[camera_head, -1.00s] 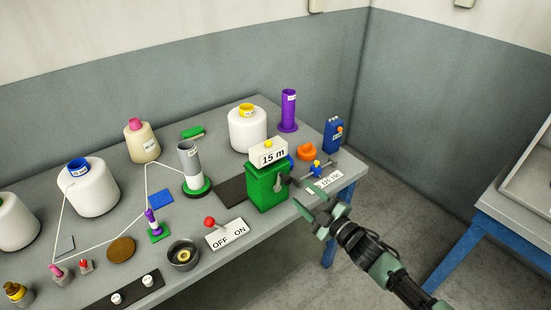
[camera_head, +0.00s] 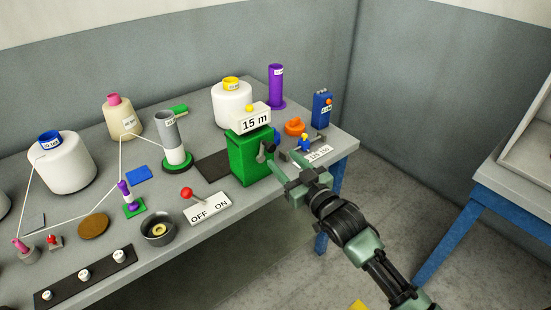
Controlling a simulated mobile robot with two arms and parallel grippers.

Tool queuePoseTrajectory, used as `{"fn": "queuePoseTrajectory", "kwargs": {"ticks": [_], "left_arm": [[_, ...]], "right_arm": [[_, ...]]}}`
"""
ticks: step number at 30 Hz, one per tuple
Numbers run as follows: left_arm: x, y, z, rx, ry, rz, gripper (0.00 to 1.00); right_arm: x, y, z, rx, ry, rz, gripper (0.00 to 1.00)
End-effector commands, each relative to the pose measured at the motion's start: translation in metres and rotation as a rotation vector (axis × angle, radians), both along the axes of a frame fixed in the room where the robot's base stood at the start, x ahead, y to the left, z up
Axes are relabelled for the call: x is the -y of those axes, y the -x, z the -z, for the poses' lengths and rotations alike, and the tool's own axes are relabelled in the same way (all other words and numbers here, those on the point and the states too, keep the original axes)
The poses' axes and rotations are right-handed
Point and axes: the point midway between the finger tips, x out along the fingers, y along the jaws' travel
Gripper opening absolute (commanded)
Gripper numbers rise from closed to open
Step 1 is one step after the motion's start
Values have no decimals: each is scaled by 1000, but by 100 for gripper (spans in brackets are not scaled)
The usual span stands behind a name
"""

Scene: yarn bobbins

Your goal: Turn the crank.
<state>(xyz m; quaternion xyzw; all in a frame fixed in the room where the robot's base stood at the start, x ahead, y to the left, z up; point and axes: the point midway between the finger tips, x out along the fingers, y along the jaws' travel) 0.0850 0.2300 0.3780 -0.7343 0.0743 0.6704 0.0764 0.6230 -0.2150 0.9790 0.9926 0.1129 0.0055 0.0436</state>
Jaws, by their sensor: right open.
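The green box (camera_head: 247,157) stands near the right front of the table, with a white "15 m" sign (camera_head: 255,122) and a yellow knob on top. A dark grey crank (camera_head: 262,154) sits on its right side. My right gripper (camera_head: 284,167) is open at the table's front edge, just right of the box, with its fingers pointing toward the crank. I cannot tell whether a finger touches the crank; the fingers partly hide that area. My left gripper is out of view.
An OFF/ON switch (camera_head: 207,208) with a red knob lies left of the box. An orange part (camera_head: 295,127), a small blue-and-yellow piece (camera_head: 304,145) and a white label (camera_head: 319,155) are close behind my gripper. A blue box (camera_head: 321,109) stands at the back right.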

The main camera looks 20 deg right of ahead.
Motion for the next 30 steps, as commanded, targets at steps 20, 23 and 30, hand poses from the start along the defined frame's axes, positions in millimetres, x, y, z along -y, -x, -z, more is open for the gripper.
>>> {"fn": "queuePoseTrajectory", "kwargs": {"ticks": [20,23,30], "left_arm": [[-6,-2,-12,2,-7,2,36],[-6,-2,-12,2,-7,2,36],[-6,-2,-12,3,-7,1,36]], "right_arm": [[-17,-72,-2,1,2,-1,50],[-17,-72,-2,1,2,-1,50],[-17,-72,-2,1,2,-1,6]]}}
